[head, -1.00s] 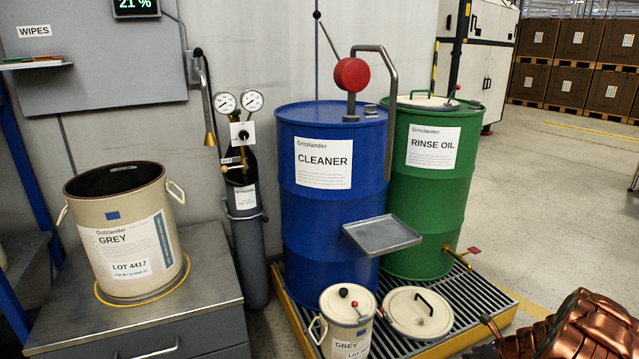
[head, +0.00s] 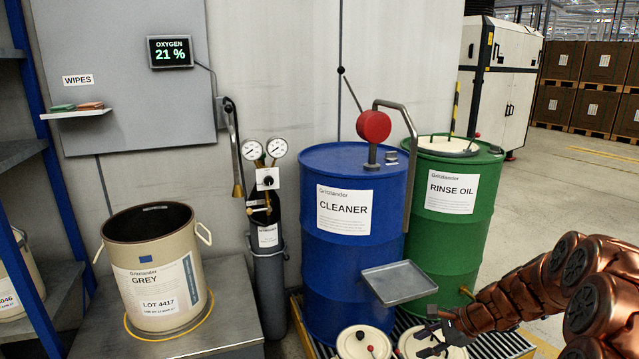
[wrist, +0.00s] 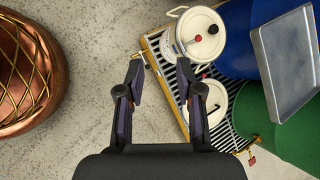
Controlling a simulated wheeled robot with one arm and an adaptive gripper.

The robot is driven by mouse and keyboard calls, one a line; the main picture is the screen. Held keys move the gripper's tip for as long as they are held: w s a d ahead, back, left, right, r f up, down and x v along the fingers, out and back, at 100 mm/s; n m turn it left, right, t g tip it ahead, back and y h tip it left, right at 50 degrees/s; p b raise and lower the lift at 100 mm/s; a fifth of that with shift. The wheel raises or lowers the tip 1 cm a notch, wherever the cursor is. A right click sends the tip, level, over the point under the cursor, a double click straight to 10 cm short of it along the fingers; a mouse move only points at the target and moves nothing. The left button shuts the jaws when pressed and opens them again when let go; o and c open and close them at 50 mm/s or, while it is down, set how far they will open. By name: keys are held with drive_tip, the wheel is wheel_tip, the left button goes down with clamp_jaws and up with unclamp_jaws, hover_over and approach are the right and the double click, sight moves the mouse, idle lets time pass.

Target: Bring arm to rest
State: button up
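My gripper (head: 434,340) shows at the lower right of the head view, at the end of my copper-coloured arm, in front of the drums. In the wrist view my gripper (wrist: 166,92) has its two dark fingers spread wide apart, with bare floor and the pallet's edge seen between them. Nothing is held. In the head view the fingers overlap a round cream lid (head: 452,352); I cannot tell that they touch it.
A blue CLEANER drum (head: 340,255) with a red-knobbed pump and grey tray (head: 400,283) stands beside a green RINSE OIL drum (head: 455,215) on a grated pallet (wrist: 165,60). A small cream pail (wrist: 200,35) stands there. An open GREY drum (head: 160,285) stands on a cabinet. Floor at right is clear.

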drive_tip(key=s+a+r+n+g+h+p, duration=0.1)
drive_tip(key=s+a+r+n+p, duration=0.25)
drive_tip(key=s+r, duration=0.3)
drive_tip(key=s+a+r+n+g+p, duration=0.1)
drive_tip(key=s+a+r+n+p, duration=0.3)
drive_tip(key=r, duration=0.3)
drive_tip(key=s+a+r+n+g+h+p, duration=0.1)
drive_tip(key=s+a+r+n+g+p, duration=0.15)
drive_tip(key=s+r, duration=0.4)
drive_tip(key=s+d+r+n+h+p, duration=0.1)
drive_tip(key=s+r+n+p, duration=0.3)
drive_tip(key=s, duration=0.6)
drive_tip(key=s+d+r+n+h+p, duration=0.1)
drive_tip(key=s+r+n+h+p, duration=0.2)
drive_tip(key=s+r, duration=0.6)
drive_tip(key=s+p, duration=0.2)
drive_tip(key=shift+s+d+n+g+h+p, duration=0.25)
drive_tip(key=shift+d+n+g+h+p, duration=0.05)
drive_tip(key=shift+d+n+g, duration=0.1)
drive_tip(key=shift+a, duration=0.1)
